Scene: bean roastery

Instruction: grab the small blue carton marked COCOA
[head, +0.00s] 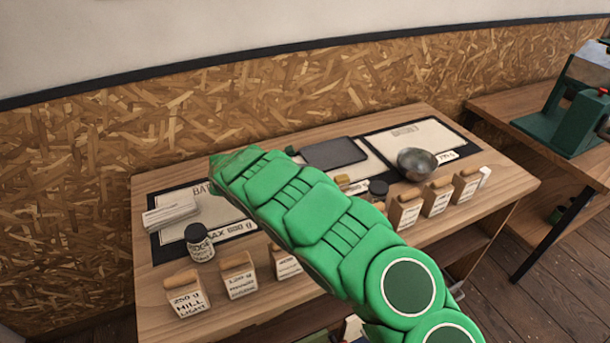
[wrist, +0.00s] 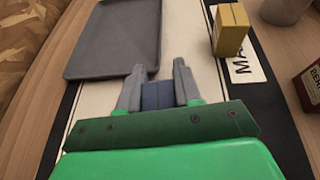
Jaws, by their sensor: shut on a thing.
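The small blue carton (wrist: 158,96) is between the two grey fingers of my gripper (wrist: 158,78) in the wrist view. The fingers are shut on its sides. No marking on it can be read at this angle. In the head view my green arm reaches over the table and hides the gripper and the blue carton.
A dark grey tray (head: 333,152) lies ahead, also in the wrist view (wrist: 115,38). A yellow carton (wrist: 230,32) stands to the right of the gripper. A metal bowl (head: 417,165), a jar (head: 199,243) and several labelled bags (head: 187,294) stand on the wooden table (head: 150,283).

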